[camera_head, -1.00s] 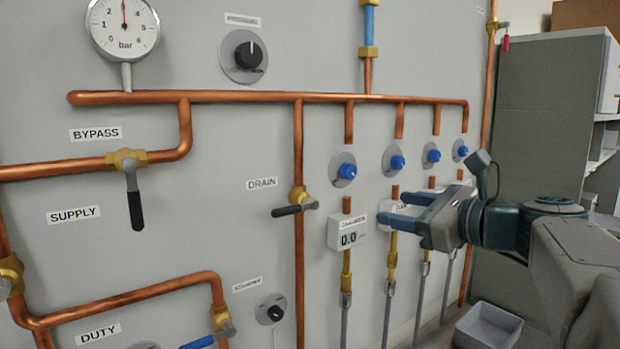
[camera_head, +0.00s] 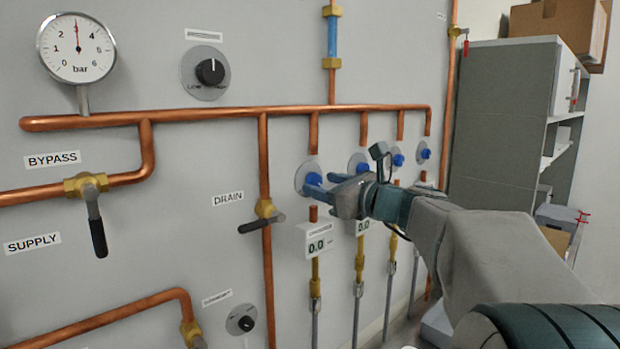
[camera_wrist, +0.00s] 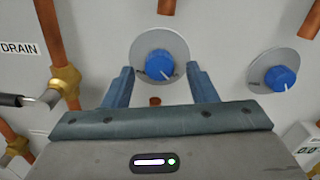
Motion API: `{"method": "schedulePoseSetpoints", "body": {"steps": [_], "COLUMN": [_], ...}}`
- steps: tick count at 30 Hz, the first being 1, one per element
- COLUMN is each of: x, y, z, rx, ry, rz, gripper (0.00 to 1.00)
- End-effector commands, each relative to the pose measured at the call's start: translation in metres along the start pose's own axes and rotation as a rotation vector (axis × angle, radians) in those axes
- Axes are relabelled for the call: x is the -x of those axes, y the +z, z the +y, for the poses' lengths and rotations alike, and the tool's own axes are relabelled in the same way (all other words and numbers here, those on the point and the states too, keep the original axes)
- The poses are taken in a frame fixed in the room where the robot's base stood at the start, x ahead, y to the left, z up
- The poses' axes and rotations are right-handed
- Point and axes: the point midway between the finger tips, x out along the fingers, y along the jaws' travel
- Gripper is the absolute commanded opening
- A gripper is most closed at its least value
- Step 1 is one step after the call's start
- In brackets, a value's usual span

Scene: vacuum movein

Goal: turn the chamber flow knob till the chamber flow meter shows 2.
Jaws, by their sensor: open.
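The leftmost blue knob (camera_head: 313,178) sits on a round grey plate on the panel, above the meter labelled chamber (camera_head: 316,243), which reads 0.0. In the wrist view this blue knob (camera_wrist: 159,65) has a white pointer mark towards its lower right. My gripper (camera_head: 319,184) is open and empty, in front of the knob. In the wrist view its fingers (camera_wrist: 160,72) lie left and right of the knob, with the knob slightly above the line of the tips. I see no contact and cannot tell the remaining depth. The gripper partly covers the knob in the head view.
More blue knobs stand in a row to the right, the nearest (camera_wrist: 280,79) close to my right finger. The drain valve (camera_head: 263,218) with a dark lever is at left. A copper pipe (camera_head: 230,113) runs above. A grey cabinet (camera_head: 500,130) stands at right.

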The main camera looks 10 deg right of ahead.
Motion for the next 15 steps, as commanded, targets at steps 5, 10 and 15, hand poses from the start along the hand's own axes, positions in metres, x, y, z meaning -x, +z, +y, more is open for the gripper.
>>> {"method": "schedulePoseSetpoints", "body": {"steps": [5, 10, 15], "x": [-0.0095, -0.0101, -0.0099], "y": [-0.0004, -0.0007, -0.0006], "z": [0.0002, 0.0004, 0.0004], "rx": [-0.001, 0.0, 0.0], "ry": [0.0, 0.0, 0.0], "rz": [0.001, 0.001, 0.001], "gripper": [0.52, 0.52, 0.27]}}
